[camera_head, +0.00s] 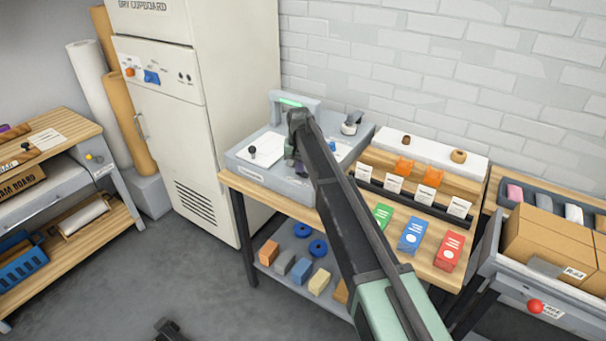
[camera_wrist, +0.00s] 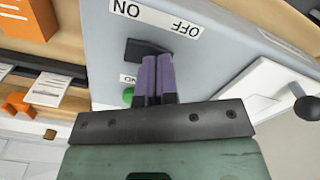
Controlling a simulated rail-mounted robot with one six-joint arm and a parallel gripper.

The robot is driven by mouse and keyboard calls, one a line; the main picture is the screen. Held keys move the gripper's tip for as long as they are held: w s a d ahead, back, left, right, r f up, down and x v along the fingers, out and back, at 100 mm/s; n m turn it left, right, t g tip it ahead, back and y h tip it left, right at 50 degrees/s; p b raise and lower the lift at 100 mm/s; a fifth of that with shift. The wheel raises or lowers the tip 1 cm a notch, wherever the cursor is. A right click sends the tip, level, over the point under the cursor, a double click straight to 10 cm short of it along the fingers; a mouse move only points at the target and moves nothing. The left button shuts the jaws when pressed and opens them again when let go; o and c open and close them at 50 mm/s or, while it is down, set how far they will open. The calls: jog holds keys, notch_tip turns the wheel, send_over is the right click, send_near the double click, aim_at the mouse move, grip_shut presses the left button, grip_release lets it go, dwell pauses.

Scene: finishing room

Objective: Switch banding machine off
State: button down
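The banding machine (camera_head: 250,172) is a grey box on the wooden bench, with a green strip lit on its arch. In the wrist view its grey face (camera_wrist: 215,50) carries a label reading ON and OFF (camera_wrist: 155,17), seen upside down, with ON at the left. A black switch lever (camera_wrist: 142,48) sits below the label, towards the ON side. My gripper (camera_wrist: 160,60) has its purple fingers together, with nothing seen between them. The fingertips are at the lever's right part; I cannot tell whether they touch. In the head view my arm hides much of this area.
A green round light or button (camera_wrist: 128,95) is beside the fingers. A white plate with a black knob (camera_head: 262,150) is on the machine. The dry cupboard (camera_head: 190,100) stands close at the left.

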jog(key=shift+f, duration=0.1)
notch_tip(320, 180, up, 7)
jog(key=p, duration=0.7)
jog(key=s+d, duration=0.8)
jog(key=s, duration=0.4)
jog(key=s+d, duration=0.8)
jog(key=s, duration=0.5)
jog(key=s+d, duration=0.8)
jog(key=s, duration=0.4)
jog(key=shift+s, duration=0.2)
jog(key=c, duration=1.8)
grip_release()
jog(key=shift+c, duration=0.2)
